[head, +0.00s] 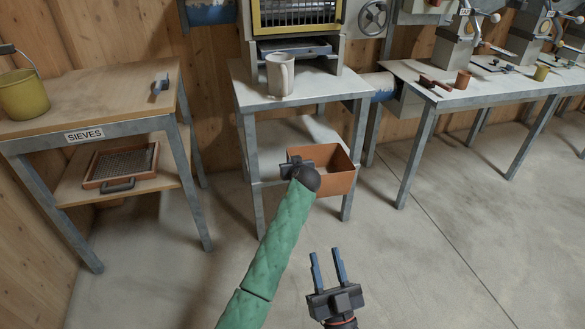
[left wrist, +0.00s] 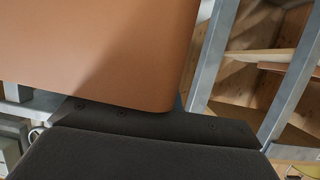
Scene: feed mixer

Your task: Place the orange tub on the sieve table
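The orange tub (head: 336,182) is in front of the middle table's lower part, open side up and roughly level. Nothing is visible under it. My left gripper (head: 298,166), at the end of the green-sleeved arm, is at the tub's left wall and seems shut on it; its fingertips are mostly hidden. In the left wrist view the tub (left wrist: 100,50) fills the upper left, close against the dark gripper body. My right gripper (head: 327,268) is open and empty, low over the floor. The sieve table (head: 130,110), labelled SIEVES, stands at the left with a wooden top.
On the sieve table are a yellow bucket (head: 22,95) at the left and a small grey-blue tool (head: 160,85) near the right back. A framed sieve (head: 122,163) lies on its lower shelf. A beige mug (head: 280,74) stands on the middle table (head: 325,92). Open floor lies between the tables.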

